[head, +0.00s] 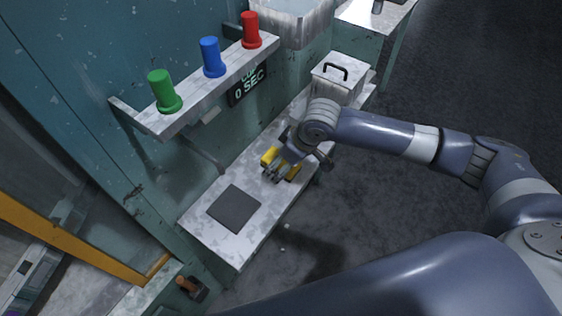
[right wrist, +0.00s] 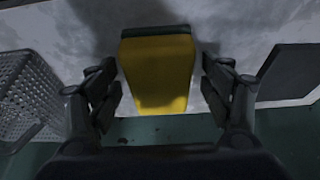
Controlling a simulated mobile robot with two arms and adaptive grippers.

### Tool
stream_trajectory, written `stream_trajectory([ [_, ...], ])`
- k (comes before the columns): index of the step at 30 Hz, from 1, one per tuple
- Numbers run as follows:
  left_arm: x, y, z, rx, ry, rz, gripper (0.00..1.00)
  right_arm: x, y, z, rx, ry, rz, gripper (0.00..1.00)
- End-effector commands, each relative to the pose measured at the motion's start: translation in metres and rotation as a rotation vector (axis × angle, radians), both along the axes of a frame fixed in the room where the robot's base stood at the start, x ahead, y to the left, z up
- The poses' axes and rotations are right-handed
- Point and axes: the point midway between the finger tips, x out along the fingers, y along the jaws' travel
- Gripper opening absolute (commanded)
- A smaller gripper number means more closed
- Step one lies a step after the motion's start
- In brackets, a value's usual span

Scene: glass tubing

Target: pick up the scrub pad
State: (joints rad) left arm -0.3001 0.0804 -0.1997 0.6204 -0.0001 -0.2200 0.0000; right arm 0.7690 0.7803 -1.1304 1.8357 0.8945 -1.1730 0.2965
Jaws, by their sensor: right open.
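The scrub pad (right wrist: 157,75) is a yellow block with a dark green layer along its far edge in the right wrist view. In the head view the yellow pad (head: 268,157) lies on the narrow metal shelf (head: 205,225), partly hidden by my right gripper (head: 283,172). In the right wrist view my right gripper (right wrist: 162,90) is open, with one finger on each side of the pad. A gap shows between each finger and the pad. My left gripper is not in view.
A dark square mat (head: 234,208) lies on the shelf. A lidded box (head: 338,78) with a black handle stands at its far end. Green (head: 165,92), blue (head: 211,57) and red (head: 250,30) pegs stand on an upper ledge. A grey mesh basket (right wrist: 25,95) shows at left in the wrist view.

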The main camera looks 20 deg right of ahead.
Motion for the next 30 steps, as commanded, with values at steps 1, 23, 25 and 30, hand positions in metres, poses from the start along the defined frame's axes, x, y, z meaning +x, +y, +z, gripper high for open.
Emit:
stream_trajectory([
  [1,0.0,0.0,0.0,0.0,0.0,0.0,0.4,0.0,0.0,0.0,0.0,0.0,0.0,0.73],
  [23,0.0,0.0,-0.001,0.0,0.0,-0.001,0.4,-0.001,-0.001,-0.003,-0.004,0.006,0.0,0.25],
  [25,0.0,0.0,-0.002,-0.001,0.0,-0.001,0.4,-0.002,-0.001,-0.004,-0.005,0.006,0.0,0.25],
  [30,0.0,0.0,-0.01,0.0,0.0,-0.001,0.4,-0.001,-0.002,-0.001,-0.006,0.004,0.0,0.25],
])
